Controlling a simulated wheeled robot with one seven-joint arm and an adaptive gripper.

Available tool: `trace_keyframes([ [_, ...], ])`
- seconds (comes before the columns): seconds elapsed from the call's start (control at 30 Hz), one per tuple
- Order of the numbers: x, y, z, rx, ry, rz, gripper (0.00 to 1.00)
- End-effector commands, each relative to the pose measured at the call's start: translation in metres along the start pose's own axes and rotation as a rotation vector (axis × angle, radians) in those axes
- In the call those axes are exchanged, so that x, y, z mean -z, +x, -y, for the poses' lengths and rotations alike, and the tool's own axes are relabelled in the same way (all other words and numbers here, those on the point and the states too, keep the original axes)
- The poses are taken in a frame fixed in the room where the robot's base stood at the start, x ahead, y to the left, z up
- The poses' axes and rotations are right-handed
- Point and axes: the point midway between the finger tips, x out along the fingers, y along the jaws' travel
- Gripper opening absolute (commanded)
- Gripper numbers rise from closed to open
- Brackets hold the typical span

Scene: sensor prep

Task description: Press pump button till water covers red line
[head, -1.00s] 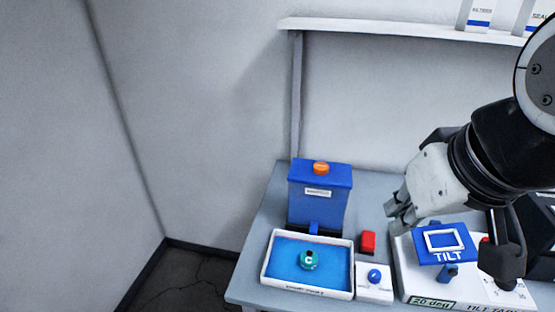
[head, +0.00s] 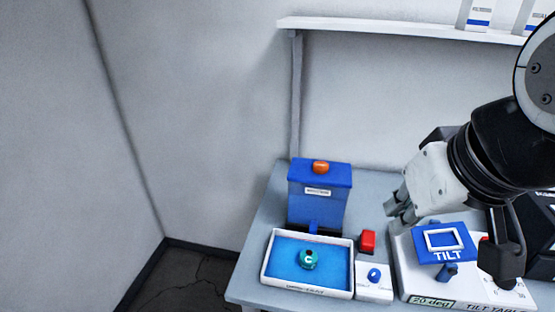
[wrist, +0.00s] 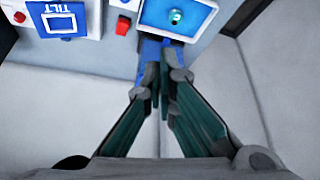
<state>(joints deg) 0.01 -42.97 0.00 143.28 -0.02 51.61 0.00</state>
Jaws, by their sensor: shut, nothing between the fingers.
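My gripper (head: 402,212) is shut and empty, held in the air at the right, above the tilt stand and to the right of the blue tank. In the wrist view its fingertips (wrist: 161,75) are together, in front of part of the tank. The blue tank (head: 318,208) has an orange button (head: 320,167) on top. In front of it is a white-rimmed tray (head: 266,262) with a blue inside and a small teal round piece (head: 308,259). A small white box (head: 374,292) with a blue knob (head: 374,274) stands right of the tray. I see no red line or clear water level.
A red block (head: 368,241) sits behind the small box. The white tilt stand (head: 410,270) carries a blue plate marked TILT (head: 446,243) under my gripper. A shelf (head: 400,30) with boxes is on the back wall. The table's left edge is near the tray.

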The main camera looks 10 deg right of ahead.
Motion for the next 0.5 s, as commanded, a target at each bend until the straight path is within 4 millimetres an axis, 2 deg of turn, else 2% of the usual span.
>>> trace_keyframes([
  [0.17,0.004,-0.001,-0.002,-0.009,-0.012,-0.004,0.00],
  [0.27,0.017,-0.002,-0.011,-0.044,-0.057,-0.019,0.00],
  [0.37,0.043,-0.003,-0.027,-0.110,-0.149,-0.046,0.00],
  [0.5,0.093,-0.004,-0.053,-0.227,-0.347,-0.093,0.00],
])
